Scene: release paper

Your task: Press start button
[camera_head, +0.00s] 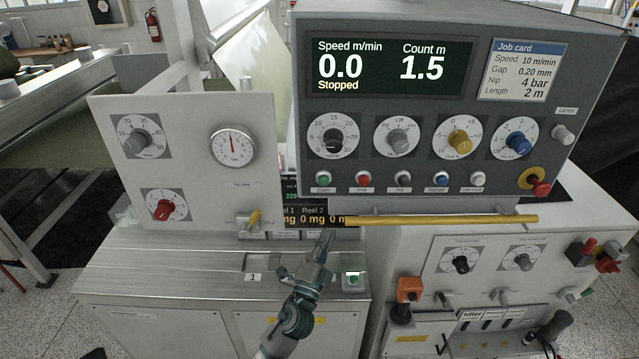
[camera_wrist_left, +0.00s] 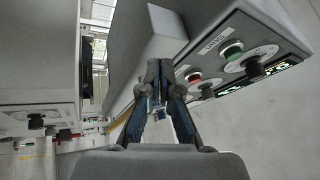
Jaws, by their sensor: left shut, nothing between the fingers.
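The grey control panel (camera_head: 400,215) fills the upper right of the head view; its display (camera_head: 388,68) reads 0.0 m/min, Stopped, count 1.5 m. A row of small buttons runs along its lower part. The green start button (camera_head: 322,178) is leftmost, with a red button (camera_head: 363,179) to its right. My left gripper (camera_head: 326,238) is shut and empty, below the start button and apart from it. My right gripper is out of view.
A yellow bar (camera_head: 440,220) runs under the panel, right of my gripper. Another green button (camera_head: 352,281) sits on the bench top (camera_head: 160,262). A dial panel (camera_head: 205,195) stands at left. A red mushroom button (camera_head: 540,187) is at the panel's right.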

